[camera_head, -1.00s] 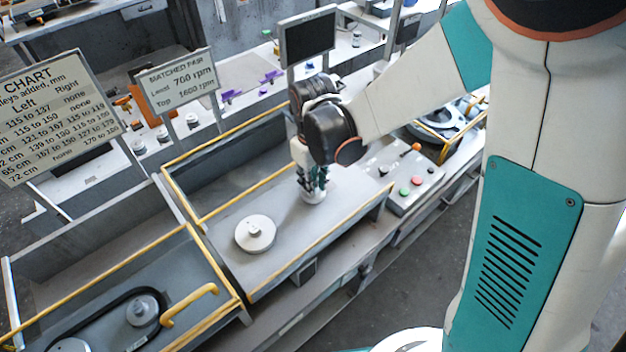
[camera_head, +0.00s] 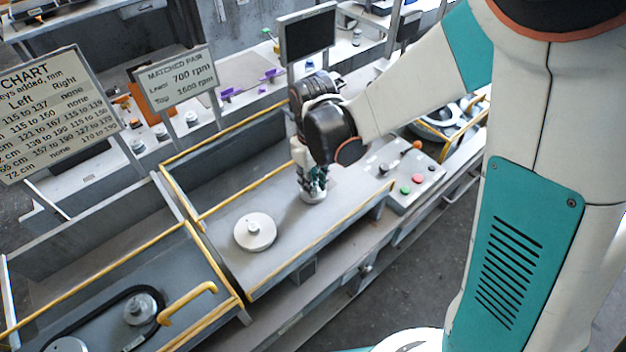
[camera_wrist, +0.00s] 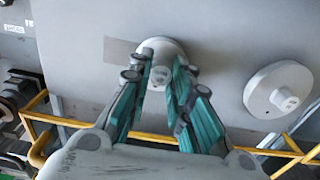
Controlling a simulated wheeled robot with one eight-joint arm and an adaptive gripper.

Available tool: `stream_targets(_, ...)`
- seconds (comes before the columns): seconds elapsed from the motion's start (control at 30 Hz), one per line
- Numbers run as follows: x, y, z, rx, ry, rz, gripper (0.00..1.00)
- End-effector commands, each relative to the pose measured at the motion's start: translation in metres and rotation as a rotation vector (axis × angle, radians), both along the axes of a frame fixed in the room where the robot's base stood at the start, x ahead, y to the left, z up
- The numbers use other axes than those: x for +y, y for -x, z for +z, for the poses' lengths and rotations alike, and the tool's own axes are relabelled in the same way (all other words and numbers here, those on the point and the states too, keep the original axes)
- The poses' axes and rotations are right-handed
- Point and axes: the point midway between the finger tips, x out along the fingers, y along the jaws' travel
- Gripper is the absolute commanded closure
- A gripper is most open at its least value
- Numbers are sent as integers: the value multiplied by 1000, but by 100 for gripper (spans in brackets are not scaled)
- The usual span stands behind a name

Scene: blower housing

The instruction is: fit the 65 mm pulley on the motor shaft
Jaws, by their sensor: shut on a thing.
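A small pale grey pulley (camera_head: 313,194) is at the right part of the open housing bed. It also shows in the wrist view (camera_wrist: 158,50), beyond my fingertips. My gripper (camera_head: 312,186) points down over it, shut on its hub; the teal fingers (camera_wrist: 161,82) stand on both sides in the wrist view. Whether a motor shaft is inside the pulley is hidden, and I cannot tell whether it touches the bed. A larger pale pulley (camera_head: 255,232) with a raised hub sits to the left on the same bed, and shows at right in the wrist view (camera_wrist: 279,90).
Yellow rails (camera_head: 318,246) edge the bed (camera_head: 225,215). A control box (camera_head: 405,185) with buttons stands close right of the gripper. A lower-left bay holds a black belt (camera_head: 105,305) and a yellow handle (camera_head: 188,303). Bare bed lies between the pulleys.

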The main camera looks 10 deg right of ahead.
Motion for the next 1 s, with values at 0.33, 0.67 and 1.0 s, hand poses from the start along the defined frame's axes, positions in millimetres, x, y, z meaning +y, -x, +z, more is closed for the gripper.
stream_targets(0.33, 0, 0, 0, 0, 0, 0, 58)
stream_targets(0.67, 0, 0, 1, 0, 0, 0, 58)
stream_targets(1.0, 0, 0, 16, 0, 0, 0, 58)
